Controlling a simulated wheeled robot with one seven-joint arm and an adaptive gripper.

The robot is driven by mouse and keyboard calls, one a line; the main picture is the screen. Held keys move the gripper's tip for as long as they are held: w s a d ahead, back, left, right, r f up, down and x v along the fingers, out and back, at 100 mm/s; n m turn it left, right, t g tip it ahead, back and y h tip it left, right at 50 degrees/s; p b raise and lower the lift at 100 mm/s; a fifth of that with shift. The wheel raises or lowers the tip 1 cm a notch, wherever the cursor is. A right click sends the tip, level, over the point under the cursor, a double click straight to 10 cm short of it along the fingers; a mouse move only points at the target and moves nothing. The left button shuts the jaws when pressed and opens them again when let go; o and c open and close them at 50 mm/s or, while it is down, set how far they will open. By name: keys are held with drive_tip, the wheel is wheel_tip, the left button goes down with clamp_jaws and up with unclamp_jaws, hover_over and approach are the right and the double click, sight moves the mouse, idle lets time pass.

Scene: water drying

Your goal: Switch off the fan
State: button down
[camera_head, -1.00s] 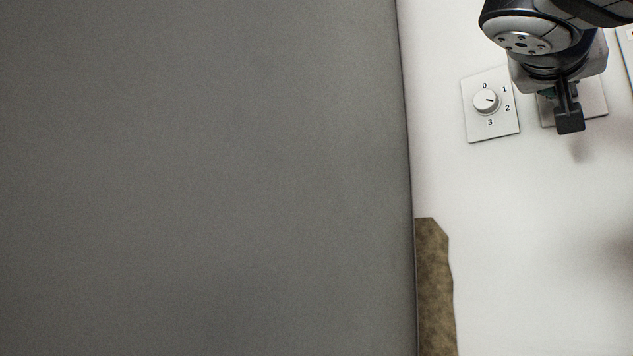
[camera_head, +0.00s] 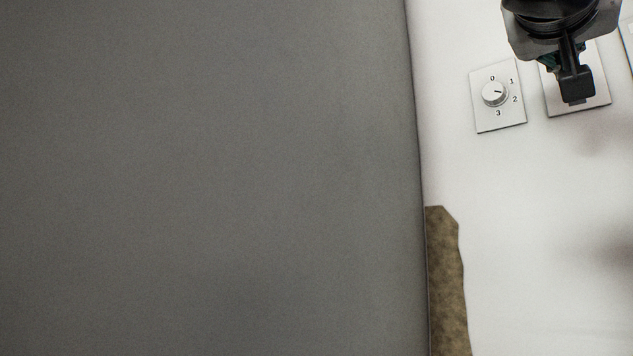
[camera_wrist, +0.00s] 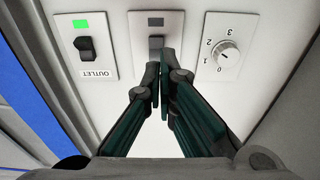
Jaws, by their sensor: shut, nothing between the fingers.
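A white wall plate carries a round dial (camera_head: 495,93) marked 0, 1, 2 and 3. Its pointer line faces right and slightly down, between 1 and 2. The dial also shows upside down at the right of the wrist view (camera_wrist: 226,54). Beside it is a second plate (camera_head: 600,88) with a grey rocker switch (camera_wrist: 156,43) and a dark, unlit window above it. My gripper (camera_head: 577,97) is shut and empty in front of this second plate. In the wrist view its fingertips (camera_wrist: 160,80) lie just below the rocker; whether they touch it is unclear.
A third plate labelled OUTLET (camera_wrist: 97,73) has a black rocker and a lit green window. A large grey surface (camera_head: 200,180) fills the left of the head view. A brown patch (camera_head: 447,280) lies beside its edge. The white wall below the plates is clear.

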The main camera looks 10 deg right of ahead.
drive_tip(key=v, duration=0.5)
drive_tip(key=shift+s+a+f, duration=0.15)
drive_tip(key=shift+s+a, duration=0.1)
drive_tip(key=shift+a, duration=0.05)
wheel_tip(320, 180, down, 29)
drive_tip(key=w+n+g+y, duration=0.2)
drive_tip(key=n+g+y, duration=0.25)
drive_tip(key=y, duration=0.35)
drive_tip(key=s+a+f+n+g+y, duration=0.2)
drive_tip(key=s+a+f, duration=0.15)
drive_tip(key=f, duration=0.45)
drive_tip(key=s+a+f+n+g+y, duration=0.25)
drive_tip(key=s+f, duration=0.25)
drive_tip(key=f, duration=0.4)
drive_tip(key=s+a+f+n+g+y, duration=0.1)
drive_tip(key=s+a+f+g+y, duration=0.2)
drive_tip(key=f, duration=0.5)
wheel_tip(320, 180, up, 19)
drive_tip(key=a+t+p, duration=0.1)
drive_tip(key=t+p, duration=0.3)
drive_tip(key=p, duration=1.3)
drive_tip(key=shift+s+p, duration=0.3)
drive_tip(key=shift+f+h, duration=0.15)
drive_tip(key=shift+h, duration=0.1)
